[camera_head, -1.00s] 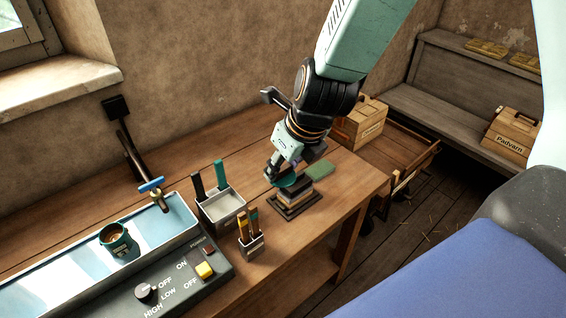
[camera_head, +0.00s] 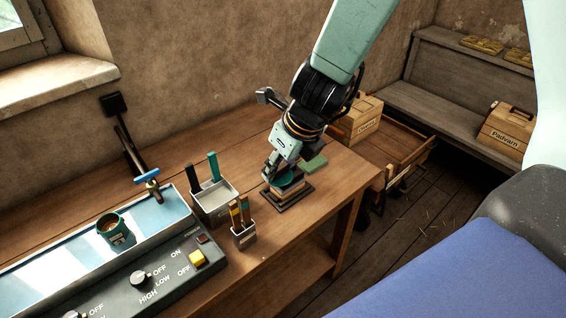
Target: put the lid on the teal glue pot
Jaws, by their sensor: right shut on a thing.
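The teal glue pot (camera_head: 111,230) stands upright and open at the left in the blue-and-white trough, with brown contents showing. My right gripper (camera_head: 278,174) is shut on the teal lid (camera_head: 291,179), a round piece just above or against a small stack (camera_head: 289,191) on a dark base. I cannot tell whether the lid touches the stack. The fingers partly hide the lid. The lid is well to the right of the pot. My left gripper is not in view.
A tool box (camera_head: 214,204) with upright handles and a small brush holder (camera_head: 243,234) stand between the pot and my right gripper. A green flat block (camera_head: 314,163) lies behind the stack. A blue-handled tap (camera_head: 147,176) rises by the trough. A knobbed control panel (camera_head: 165,277) lies in front.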

